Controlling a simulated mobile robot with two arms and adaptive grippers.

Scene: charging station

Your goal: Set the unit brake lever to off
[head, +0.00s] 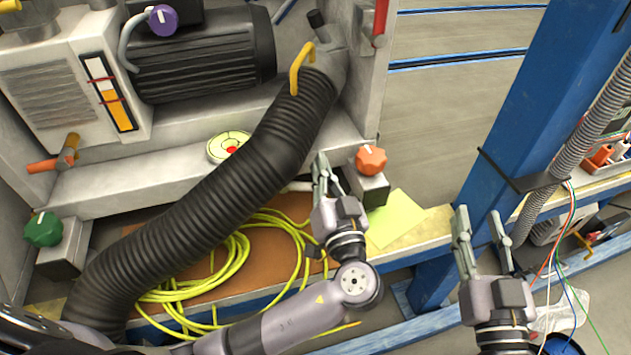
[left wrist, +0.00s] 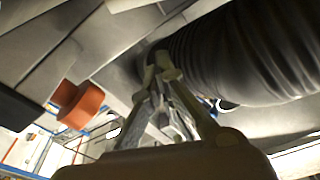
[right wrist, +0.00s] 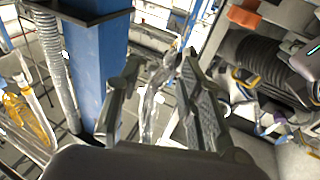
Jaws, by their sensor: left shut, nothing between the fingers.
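Several handles show, and I cannot tell which one is the unit brake lever. An orange lever (head: 54,158) sticks out at the left, a yellow handle (head: 300,67) stands at the hose's upper end, and a red handle (head: 380,20) is at the top. My left gripper (head: 320,163) is shut and empty, between the black hose and the orange knob (head: 371,160). In the left wrist view its fingertips (left wrist: 162,65) meet close to the hose, with the orange knob (left wrist: 80,104) to their left. My right gripper (head: 481,222) is open and empty, right of the unit.
The thick ribbed black hose (head: 215,190) crosses the unit diagonally. A green knob (head: 43,229) is at lower left and a purple knob (head: 163,20) at the top. Yellow cable (head: 190,275) lies coiled below. A blue post (head: 545,110) stands behind my right gripper, with loose wires beside it.

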